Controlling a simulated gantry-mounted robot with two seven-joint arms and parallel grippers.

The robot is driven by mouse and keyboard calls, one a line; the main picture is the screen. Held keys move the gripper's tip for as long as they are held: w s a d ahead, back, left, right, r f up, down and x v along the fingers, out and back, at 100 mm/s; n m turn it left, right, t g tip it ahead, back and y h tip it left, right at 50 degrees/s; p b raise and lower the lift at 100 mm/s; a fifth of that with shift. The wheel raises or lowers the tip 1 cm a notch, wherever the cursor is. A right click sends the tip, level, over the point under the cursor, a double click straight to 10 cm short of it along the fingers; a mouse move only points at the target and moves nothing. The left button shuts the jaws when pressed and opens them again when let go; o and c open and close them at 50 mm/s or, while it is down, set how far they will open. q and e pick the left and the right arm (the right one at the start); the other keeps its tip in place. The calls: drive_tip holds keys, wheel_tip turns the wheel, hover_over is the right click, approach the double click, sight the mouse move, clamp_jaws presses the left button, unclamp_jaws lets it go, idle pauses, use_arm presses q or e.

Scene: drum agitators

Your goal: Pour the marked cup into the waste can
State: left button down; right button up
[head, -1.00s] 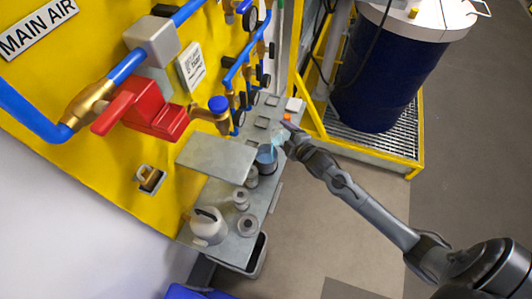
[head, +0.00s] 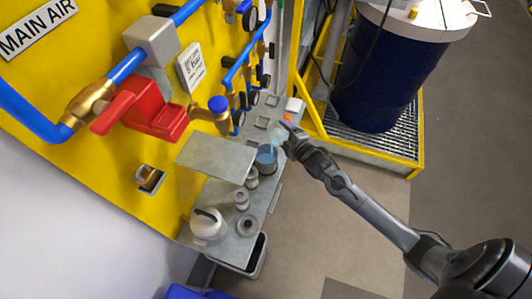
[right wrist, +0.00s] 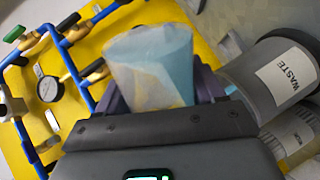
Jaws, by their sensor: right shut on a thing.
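A translucent cup (right wrist: 150,65) with light blue liquid and a yellowish patch low on its side is held in my right gripper (right wrist: 165,100). The liquid lies toward the right side of the cup in the right wrist view, so the cup looks tilted. In the head view my right gripper (head: 290,135) is just above and right of the grey waste can (head: 267,160), whose top looks blue inside. The can, labelled WASTE, also shows in the right wrist view (right wrist: 262,85). A small light blue bit shows at its near side. My left gripper is out of view.
A grey plate (head: 215,158) juts out beside the can. The yellow panel (head: 110,165) has pipes and a red valve handle. A blue drum (head: 380,80) stands behind right.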

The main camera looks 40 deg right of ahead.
drive_tip(key=shift+a+r, duration=0.15)
drive_tip(key=shift+a, duration=0.1)
drive_tip(key=shift+w, duration=0.1)
idle(0.4)
drive_tip(key=shift+a+r+n+p, duration=0.2)
drive_tip(key=shift+a+n+p, duration=0.2)
drive_tip(key=shift+n+p, duration=0.15)
drive_tip(key=shift+f+n+h, duration=0.1)
drive_tip(key=shift+n+h, duration=0.15)
drive_tip(key=shift+h, duration=0.05)
idle(0.6)
drive_tip(key=shift+a+f+n+h, duration=0.15)
drive_tip(key=shift+f+n+h, duration=0.1)
drive_tip(key=shift+n+h, duration=0.05)
idle(0.6)
drive_tip(key=shift+w+a+r+n+g+p, duration=0.15)
drive_tip(key=shift+n+g+p, duration=0.15)
drive_tip(key=shift+p, duration=0.25)
